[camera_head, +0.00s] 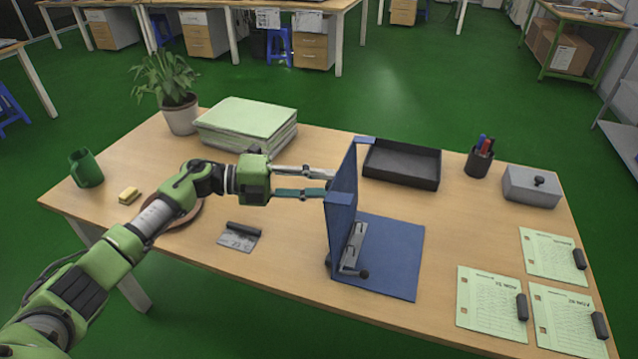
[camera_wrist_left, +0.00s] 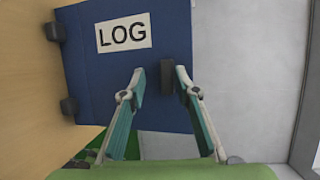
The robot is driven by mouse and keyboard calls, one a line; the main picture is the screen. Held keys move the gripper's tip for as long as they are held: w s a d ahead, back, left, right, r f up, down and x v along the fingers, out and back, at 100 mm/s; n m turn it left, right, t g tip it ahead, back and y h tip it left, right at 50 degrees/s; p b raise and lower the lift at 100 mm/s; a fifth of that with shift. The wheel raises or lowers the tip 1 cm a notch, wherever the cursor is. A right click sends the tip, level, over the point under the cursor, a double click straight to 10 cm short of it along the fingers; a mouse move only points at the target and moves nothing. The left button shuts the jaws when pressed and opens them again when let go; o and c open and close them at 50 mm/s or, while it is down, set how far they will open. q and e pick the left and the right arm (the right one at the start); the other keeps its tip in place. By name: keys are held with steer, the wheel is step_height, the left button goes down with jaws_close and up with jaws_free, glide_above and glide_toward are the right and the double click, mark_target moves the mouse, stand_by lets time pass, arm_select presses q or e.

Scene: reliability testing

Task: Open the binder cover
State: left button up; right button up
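The blue binder lies on the desk with its cover (camera_head: 342,205) standing nearly upright and its blue base (camera_head: 395,255) flat to the right. A metal ring mechanism (camera_head: 352,245) shows beside the cover. In the left wrist view the cover (camera_wrist_left: 90,75) carries a white "LOG" label (camera_wrist_left: 123,33) and a dark tab (camera_wrist_left: 167,77) near its edge. My left gripper (camera_head: 329,182) is at the left face of the cover, near its upper part. Its fingers (camera_wrist_left: 160,76) are apart, with the tab between them; whether they touch the cover I cannot tell. My right gripper is not in view.
A black tray (camera_head: 403,165) stands behind the binder, with a pen cup (camera_head: 479,160) and a grey box (camera_head: 531,187) to its right. Paper sheets (camera_head: 490,303) lie at the right. A paper stack (camera_head: 248,124), plant (camera_head: 170,90) and green mug (camera_head: 86,168) stand at the left.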

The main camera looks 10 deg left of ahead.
arm_select(q)
steer(key=shift+r, duration=0.1)
steer(key=v, duration=1.2)
steer(key=shift+c, duration=0.3)
